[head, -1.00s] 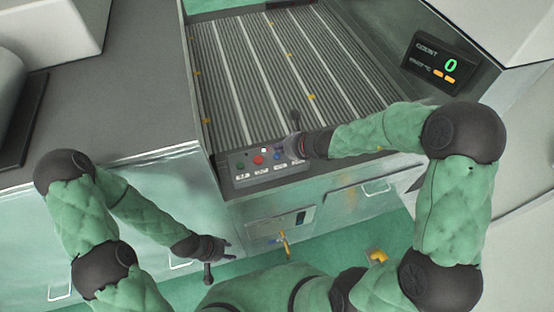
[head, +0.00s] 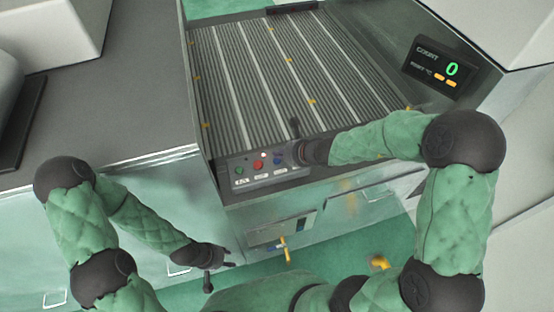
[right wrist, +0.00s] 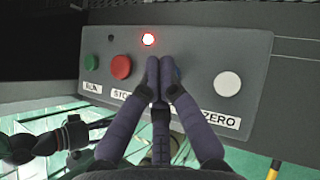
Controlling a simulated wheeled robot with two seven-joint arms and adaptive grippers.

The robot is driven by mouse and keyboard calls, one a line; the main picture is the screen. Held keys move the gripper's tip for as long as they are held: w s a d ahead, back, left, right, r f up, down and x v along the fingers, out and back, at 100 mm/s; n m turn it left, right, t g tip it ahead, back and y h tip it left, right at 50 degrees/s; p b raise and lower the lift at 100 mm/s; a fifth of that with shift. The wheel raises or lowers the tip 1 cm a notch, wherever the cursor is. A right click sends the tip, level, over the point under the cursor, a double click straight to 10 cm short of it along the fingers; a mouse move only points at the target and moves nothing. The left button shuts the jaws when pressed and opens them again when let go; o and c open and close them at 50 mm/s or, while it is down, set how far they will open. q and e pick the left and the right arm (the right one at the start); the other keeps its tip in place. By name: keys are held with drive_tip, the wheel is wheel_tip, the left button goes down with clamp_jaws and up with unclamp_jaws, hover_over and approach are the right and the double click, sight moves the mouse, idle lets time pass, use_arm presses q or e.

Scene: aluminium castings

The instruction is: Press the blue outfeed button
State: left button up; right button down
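The grey control panel (right wrist: 190,60) carries a green button (right wrist: 91,62), a red button (right wrist: 120,67), a white button (right wrist: 227,84) and a glowing red lamp (right wrist: 148,39). The blue button (head: 278,160) shows in the head view, just left of my right gripper (head: 294,151). In the right wrist view only a sliver of blue shows behind the fingers. My right gripper (right wrist: 160,62) has its fingertips together, empty, in front of the blue button; I cannot tell whether they touch it.
The ribbed conveyor bed (head: 240,75) lies behind the panel. A display (head: 438,68) at the right reads 0. A grey worktop (head: 110,100) is at the left. Yellow fittings (head: 285,248) stand out below the panel. The floor by my left gripper looks free.

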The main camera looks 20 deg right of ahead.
sight(280, 161)
idle(0.7)
drive_tip(key=shift+f+b, duration=0.45)
drive_tip(key=shift+b, duration=0.1)
drive_tip(key=shift+f+b, duration=0.4)
drive_tip(key=shift+b, duration=0.05)
idle(0.6)
drive_tip(key=shift+r, duration=0.1)
drive_tip(key=shift+r+p, duration=0.75)
drive_tip(key=shift+r, duration=0.15)
wheel_tip(280, 161, up, 5)
drive_tip(key=p, duration=0.4)
idle(0.5)
